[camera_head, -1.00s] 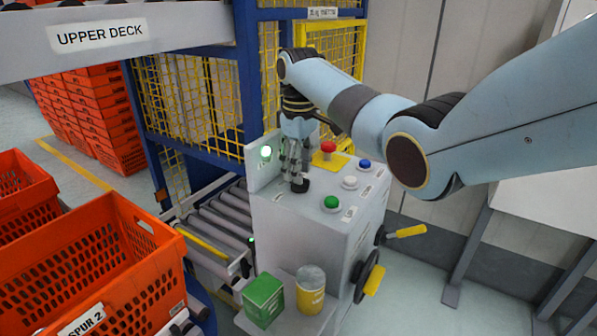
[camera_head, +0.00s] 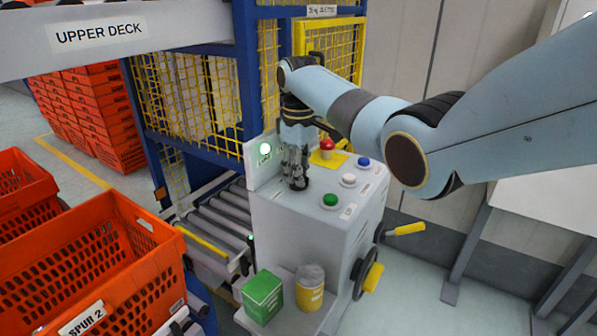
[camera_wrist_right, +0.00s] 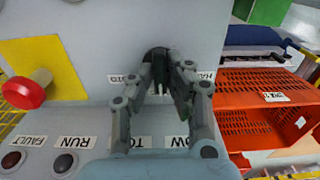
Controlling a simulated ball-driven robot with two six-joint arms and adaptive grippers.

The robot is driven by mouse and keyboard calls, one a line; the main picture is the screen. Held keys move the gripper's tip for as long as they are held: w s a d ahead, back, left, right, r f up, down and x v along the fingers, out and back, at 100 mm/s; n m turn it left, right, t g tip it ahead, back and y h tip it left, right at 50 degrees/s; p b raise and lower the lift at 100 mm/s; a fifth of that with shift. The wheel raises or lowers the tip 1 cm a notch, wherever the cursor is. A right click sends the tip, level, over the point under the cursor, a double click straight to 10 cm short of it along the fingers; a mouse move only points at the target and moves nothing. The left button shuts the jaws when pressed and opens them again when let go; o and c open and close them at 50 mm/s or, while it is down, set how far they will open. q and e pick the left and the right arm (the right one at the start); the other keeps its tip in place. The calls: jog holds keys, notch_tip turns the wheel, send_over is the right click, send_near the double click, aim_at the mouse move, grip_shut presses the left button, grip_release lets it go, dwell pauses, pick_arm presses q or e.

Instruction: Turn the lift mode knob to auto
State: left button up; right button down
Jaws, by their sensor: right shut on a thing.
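The lift mode knob (camera_head: 299,185) is a small black knob on the sloped top of the grey control box (camera_head: 285,215). My right gripper (camera_head: 294,170) comes down on it from above and is shut on it. In the right wrist view the black knob (camera_wrist_right: 158,56) sits between the fingertips of my right gripper (camera_wrist_right: 160,75). Labels show on both sides of the knob, one ending in "TO" and one starting with "HA"; the fingers partly cover them. Which way the knob points is hard to tell. My left gripper is not in view.
A red mushroom button (camera_head: 327,145) on a yellow plate, and green (camera_head: 330,200), white (camera_head: 348,180) and blue (camera_head: 364,162) buttons stand close by. A green box (camera_head: 263,297) and yellow can (camera_head: 310,288) sit on the low shelf. Orange totes (camera_head: 100,265) are at left.

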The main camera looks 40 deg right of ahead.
jog(key=m+p, duration=0.3)
jog(key=shift+r, duration=0.2)
jog(key=m+p, duration=0.2)
jog(key=shift+m, duration=0.4)
jog(key=shift+w+f+m+p, duration=0.1)
jog(key=shift+m+p, duration=0.45)
jog(key=shift+m, duration=0.95)
jog(key=c, duration=1.3)
grip_release()
jog(key=shift+f, duration=0.1)
notch_tip(320, 180, up, 12)
